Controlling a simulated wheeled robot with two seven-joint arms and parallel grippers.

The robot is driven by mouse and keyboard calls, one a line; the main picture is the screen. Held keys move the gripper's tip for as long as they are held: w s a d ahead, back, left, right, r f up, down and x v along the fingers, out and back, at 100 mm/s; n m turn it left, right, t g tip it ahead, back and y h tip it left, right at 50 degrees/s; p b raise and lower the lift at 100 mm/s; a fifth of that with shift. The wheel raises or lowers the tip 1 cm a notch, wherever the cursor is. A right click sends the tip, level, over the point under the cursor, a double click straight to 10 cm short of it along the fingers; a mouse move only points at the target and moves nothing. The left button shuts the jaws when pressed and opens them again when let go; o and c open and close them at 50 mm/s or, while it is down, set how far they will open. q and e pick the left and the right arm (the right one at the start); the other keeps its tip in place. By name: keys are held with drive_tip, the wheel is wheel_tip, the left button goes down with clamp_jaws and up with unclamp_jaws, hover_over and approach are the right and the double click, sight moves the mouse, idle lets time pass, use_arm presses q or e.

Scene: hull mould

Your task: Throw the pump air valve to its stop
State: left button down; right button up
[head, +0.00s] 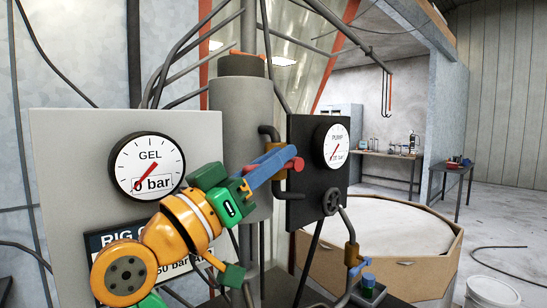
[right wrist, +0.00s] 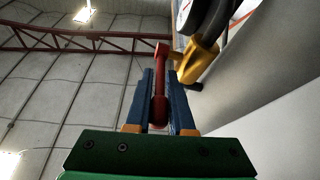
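The pump air valve shows a red lever (head: 293,164) at the left edge of the black pump panel (head: 306,200), below and left of the PUMP gauge (head: 332,146). A brass pipe fitting (head: 279,175) sits beside it, partly hidden by my gripper. My right gripper (head: 284,156) reaches the lever with its blue fingers. In the right wrist view the red lever (right wrist: 160,95) lies lengthwise between the two blue fingers (right wrist: 160,105), which appear closed against its sides. A yellow valve body (right wrist: 198,62) stands right of it. My left gripper is not in view.
A GEL gauge (head: 148,166) is on the grey panel (head: 70,150) at left, behind my arm. A grey cylinder (head: 240,110) stands between the panels.

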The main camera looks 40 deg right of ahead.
clamp_jaws()
idle(0.7)
idle(0.5)
